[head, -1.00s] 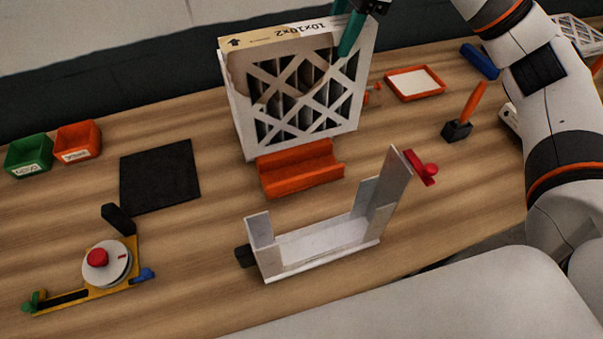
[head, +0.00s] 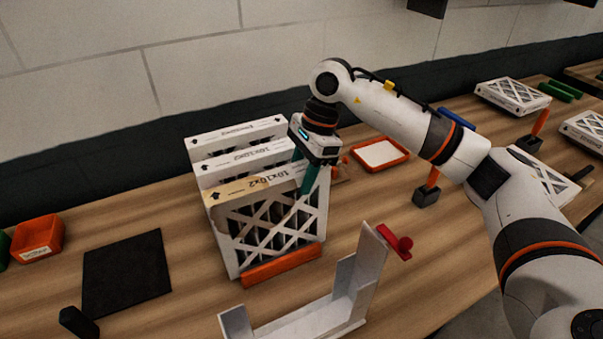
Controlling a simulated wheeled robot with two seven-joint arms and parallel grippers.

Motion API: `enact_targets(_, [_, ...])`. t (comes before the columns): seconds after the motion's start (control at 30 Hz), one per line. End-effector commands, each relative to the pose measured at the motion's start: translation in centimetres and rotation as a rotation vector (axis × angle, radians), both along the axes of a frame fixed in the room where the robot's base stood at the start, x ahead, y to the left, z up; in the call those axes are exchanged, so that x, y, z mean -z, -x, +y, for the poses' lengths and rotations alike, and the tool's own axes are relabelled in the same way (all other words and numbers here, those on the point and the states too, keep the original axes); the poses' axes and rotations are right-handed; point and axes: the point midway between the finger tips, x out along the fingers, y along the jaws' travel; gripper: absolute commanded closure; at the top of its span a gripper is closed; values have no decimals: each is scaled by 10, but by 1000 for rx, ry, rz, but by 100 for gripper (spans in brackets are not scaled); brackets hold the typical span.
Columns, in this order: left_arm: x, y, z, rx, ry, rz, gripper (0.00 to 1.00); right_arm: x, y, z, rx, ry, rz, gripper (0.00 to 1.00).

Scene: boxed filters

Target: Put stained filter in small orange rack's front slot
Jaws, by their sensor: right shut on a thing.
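The stained filter (head: 262,228) is a white frame with a lattice face and a brown stain on its upper left corner. It stands nearly upright at the small orange rack (head: 283,267), its lower edge directly behind the rack's front bar. I cannot tell whether it rests on the slot floor. My right gripper (head: 303,174) points down with its teal fingers shut on the filter's top edge, right of middle. Two more white filters (head: 240,157) stand behind it. My left gripper is not in view.
An orange-rimmed tray (head: 381,153) and a black block with orange handle (head: 427,194) are right.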

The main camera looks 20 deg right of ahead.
Motion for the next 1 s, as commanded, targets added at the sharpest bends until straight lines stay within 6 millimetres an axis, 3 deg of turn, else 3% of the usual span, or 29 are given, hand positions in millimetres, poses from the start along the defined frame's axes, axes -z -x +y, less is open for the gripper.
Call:
enact_targets(0.4, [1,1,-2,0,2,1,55,13,0,0,0,0,-2,82])
enact_targets(0.43, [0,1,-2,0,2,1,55,12,0,0,0,0,-2,56])
enact_targets(0.57, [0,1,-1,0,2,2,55,11,0,0,-1,0,-1,38])
enact_targets(0.9, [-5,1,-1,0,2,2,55,6,0,0,0,0,-2,38])
enact_targets(1.0, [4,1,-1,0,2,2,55,-1,-1,-3,1,-1,-6,38])
